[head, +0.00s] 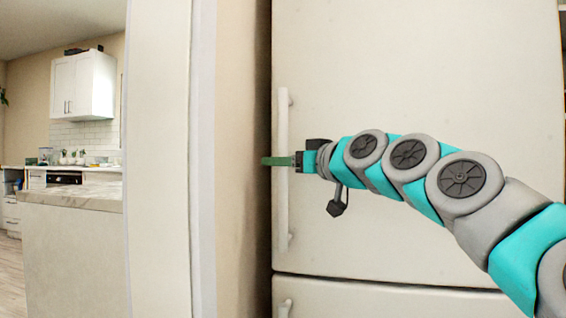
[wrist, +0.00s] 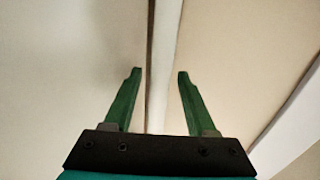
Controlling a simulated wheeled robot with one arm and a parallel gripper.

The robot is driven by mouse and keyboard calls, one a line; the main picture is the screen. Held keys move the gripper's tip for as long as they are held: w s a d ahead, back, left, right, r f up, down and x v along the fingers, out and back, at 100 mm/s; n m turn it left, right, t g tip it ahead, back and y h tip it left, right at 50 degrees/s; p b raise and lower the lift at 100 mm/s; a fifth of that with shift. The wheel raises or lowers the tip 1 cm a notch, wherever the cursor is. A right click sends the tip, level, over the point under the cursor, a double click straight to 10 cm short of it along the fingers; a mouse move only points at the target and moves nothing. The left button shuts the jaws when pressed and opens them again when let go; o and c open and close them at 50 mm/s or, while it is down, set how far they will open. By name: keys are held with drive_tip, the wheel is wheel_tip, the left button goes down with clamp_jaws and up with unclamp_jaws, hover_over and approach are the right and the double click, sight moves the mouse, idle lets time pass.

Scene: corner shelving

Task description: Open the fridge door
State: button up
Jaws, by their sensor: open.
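The fridge's upper door (head: 430,70) is off-white and shut, and fills the right of the head view. Its long vertical handle (head: 283,215) runs along the door's left edge. My gripper (head: 266,161) reaches across the handle at mid-height, its green fingers extending past it to the left. In the wrist view, my gripper (wrist: 160,76) is open, with one finger on each side of a pale vertical bar (wrist: 162,50) that looks like the handle. Neither finger visibly presses on it, but I cannot tell exact contact.
A lower fridge door (head: 400,300) sits below, with its own handle (head: 285,308). A beige wall (head: 240,120) and white trim (head: 160,150) stand close on the left. Further left are a counter (head: 75,195) and a white wall cabinet (head: 82,85).

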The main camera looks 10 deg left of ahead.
clamp_jaws()
idle(1.3)
